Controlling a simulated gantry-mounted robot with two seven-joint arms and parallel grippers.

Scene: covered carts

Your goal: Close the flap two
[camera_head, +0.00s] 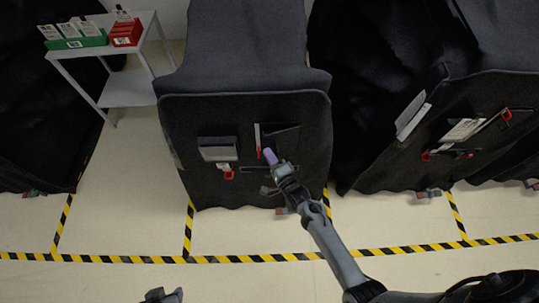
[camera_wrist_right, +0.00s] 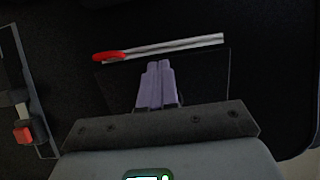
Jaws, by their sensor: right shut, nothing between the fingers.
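The middle cart's black cover (camera_head: 240,110) has two openings on its front face. At the left one a grey flap (camera_head: 218,148) stands out, with a white label and a red catch (camera_head: 229,175) below it. At the right one is a dark panel (camera_head: 281,137) with a red-and-white strip (camera_head: 257,140) beside it; the strip also shows in the right wrist view (camera_wrist_right: 165,46). I cannot tell which is flap two. My right gripper (camera_head: 269,155), purple-tipped, is shut and empty in front of the dark panel; contact is unclear. A grey piece, seemingly my left gripper (camera_head: 161,295), shows at the bottom edge.
Another covered cart (camera_head: 440,140) stands at the right with open flaps and red catches. A white trolley (camera_head: 127,90) at the back left carries a green box (camera_head: 76,42) and a red box (camera_head: 126,34). Yellow-black tape (camera_head: 150,259) crosses the clear floor in front.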

